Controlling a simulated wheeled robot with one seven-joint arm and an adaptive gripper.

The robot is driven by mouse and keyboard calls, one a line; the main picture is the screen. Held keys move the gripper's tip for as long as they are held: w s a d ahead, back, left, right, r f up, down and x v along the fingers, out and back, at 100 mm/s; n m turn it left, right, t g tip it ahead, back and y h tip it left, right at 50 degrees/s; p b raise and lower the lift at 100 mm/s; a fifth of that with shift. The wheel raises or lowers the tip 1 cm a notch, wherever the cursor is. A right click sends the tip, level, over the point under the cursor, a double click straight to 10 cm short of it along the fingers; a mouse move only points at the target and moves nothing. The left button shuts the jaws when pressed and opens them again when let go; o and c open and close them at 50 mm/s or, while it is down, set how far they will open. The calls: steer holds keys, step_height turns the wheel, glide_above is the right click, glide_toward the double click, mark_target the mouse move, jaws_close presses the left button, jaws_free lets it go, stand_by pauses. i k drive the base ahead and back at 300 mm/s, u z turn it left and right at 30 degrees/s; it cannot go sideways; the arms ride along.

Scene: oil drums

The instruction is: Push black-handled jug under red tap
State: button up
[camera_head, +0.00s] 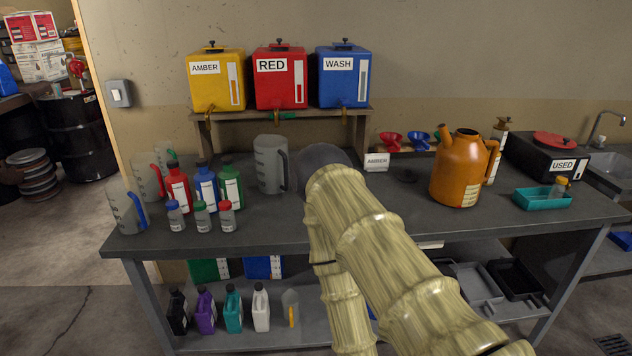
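The black-handled jug (268,166) is a grey translucent measuring jug, upright on the bench with its dark handle towards the right. It stands in front of the small wooden shelf, roughly below the red tank (279,78) marked RED. The red tank's tap (286,115) is small, at the tank's lower front, above the jug. Whether the jug's mouth is directly beneath it is hard to tell. My pale, bamboo-patterned arm reaches in from the lower right and ends just right of the jug, at a dark grey rounded part. My gripper's fingers are not visible, and any contact with the jug is hidden.
Red, blue and green bottles (205,190) and small capped jars stand left of the jug. A blue-handled jug (125,207) is at the bench's left edge. An orange can (463,170) and a teal tray (541,199) are on the right. Bare bench lies in front of the jug.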

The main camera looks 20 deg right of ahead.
mark_target(271, 151)
steer(key=k, duration=0.65)
steer(key=z, duration=0.55)
steer(key=i, duration=1.05)
steer(key=u, duration=0.5)
